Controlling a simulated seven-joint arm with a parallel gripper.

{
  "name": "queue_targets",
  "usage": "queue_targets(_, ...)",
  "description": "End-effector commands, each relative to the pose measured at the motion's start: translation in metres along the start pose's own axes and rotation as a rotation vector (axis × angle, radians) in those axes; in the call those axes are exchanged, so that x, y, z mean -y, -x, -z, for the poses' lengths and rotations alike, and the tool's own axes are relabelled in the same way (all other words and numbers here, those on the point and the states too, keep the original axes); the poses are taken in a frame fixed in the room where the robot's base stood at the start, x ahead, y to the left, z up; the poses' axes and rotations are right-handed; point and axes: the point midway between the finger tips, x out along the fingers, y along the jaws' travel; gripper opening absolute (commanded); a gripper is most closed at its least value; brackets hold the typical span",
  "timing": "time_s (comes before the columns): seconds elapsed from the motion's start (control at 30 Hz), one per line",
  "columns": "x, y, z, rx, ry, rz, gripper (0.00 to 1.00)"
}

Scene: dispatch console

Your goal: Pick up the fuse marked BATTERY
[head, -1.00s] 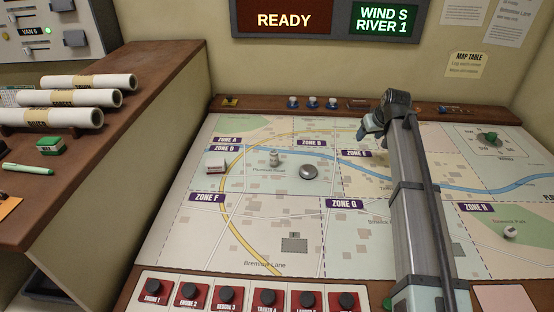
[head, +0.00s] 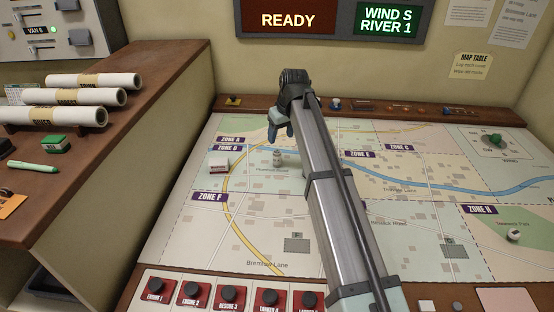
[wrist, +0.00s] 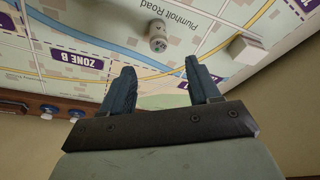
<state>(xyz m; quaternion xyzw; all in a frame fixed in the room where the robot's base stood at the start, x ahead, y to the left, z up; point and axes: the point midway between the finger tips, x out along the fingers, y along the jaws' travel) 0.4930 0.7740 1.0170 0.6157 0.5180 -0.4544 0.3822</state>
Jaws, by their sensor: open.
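I cannot pick out a fuse marked BATTERY in either view; no marking with that word is readable. My gripper (head: 279,134) hangs over the back left of the map table near Zone B. In the wrist view the gripper (wrist: 160,70) has its two blue fingers apart with nothing between them.
A white block (head: 218,165) is on the map left of the cylinder; a white piece (head: 514,235) sits at Zone H. Small items line the back ledge (head: 400,108), partly hidden by my arm. Red button plates (head: 233,294) run along the front. Rolled maps (head: 92,81) lie on the left shelf.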

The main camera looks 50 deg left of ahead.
Motion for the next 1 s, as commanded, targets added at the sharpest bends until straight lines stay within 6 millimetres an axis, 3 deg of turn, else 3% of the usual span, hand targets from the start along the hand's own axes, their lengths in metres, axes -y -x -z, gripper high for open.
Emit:
queue_targets(0.4,-0.001,-0.066,0.000,0.001,-0.001,0.000,0.61)
queue_targets(0.67,-0.001,-0.079,0.000,0.000,-0.001,0.000,0.61)
queue_targets(1.0,-0.002,-0.120,-0.001,0.000,0.000,0.000,0.61)
